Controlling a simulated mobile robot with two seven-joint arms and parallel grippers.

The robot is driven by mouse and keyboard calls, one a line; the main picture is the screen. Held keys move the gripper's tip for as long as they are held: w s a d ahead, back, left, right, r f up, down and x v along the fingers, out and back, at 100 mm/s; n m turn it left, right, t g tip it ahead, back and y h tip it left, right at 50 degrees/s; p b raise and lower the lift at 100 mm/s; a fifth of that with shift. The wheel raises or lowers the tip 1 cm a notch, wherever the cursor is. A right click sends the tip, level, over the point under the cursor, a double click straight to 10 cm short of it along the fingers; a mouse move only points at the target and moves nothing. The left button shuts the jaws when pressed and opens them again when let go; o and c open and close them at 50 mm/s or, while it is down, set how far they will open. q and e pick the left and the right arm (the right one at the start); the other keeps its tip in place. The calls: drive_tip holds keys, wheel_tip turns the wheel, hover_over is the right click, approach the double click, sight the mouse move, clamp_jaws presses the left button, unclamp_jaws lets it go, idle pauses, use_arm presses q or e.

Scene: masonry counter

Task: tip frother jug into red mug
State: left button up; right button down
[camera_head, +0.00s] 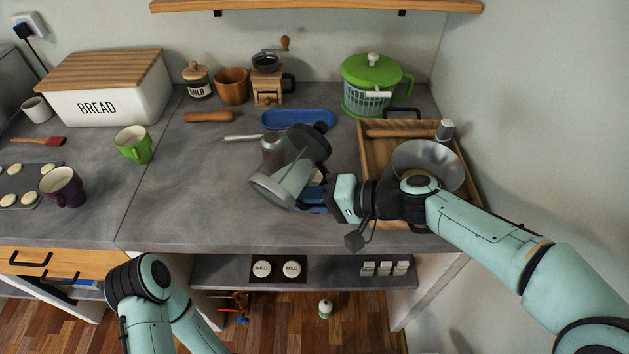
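The frother jug (288,178), clear grey with a black end, is tilted well over above the middle of the counter. Its open mouth points to the lower left. My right gripper (338,198) is beside the jug's right side and appears shut on its handle; the fingertips are partly hidden. No clearly red mug shows. A dark maroon-purple mug (63,188) stands at the far left, well away from the jug. Whether anything leaves the jug's mouth cannot be seen. My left arm shows at the bottom left, but its gripper is out of view.
A wooden tray (372,150) with a metal bowl (437,157) is at right. Behind the jug are a small metal pot (271,146) and blue tray (298,119). A blue item (313,197) is partly hidden below it. A green mug (133,145) stands left; counter between is clear.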

drive_tip(key=shift+s+a+f+m+g+y+b, duration=0.15)
drive_tip(key=shift+s+m+y+b, duration=0.1)
drive_tip(key=shift+m+y+b, duration=0.25)
drive_tip(key=shift+s+a+f+m+g+y+b, duration=0.2)
drive_tip(key=shift+m+y+b, duration=0.15)
drive_tip(key=shift+m, duration=0.25)
idle(4.1)
drive_tip(key=shift+r, duration=0.1)
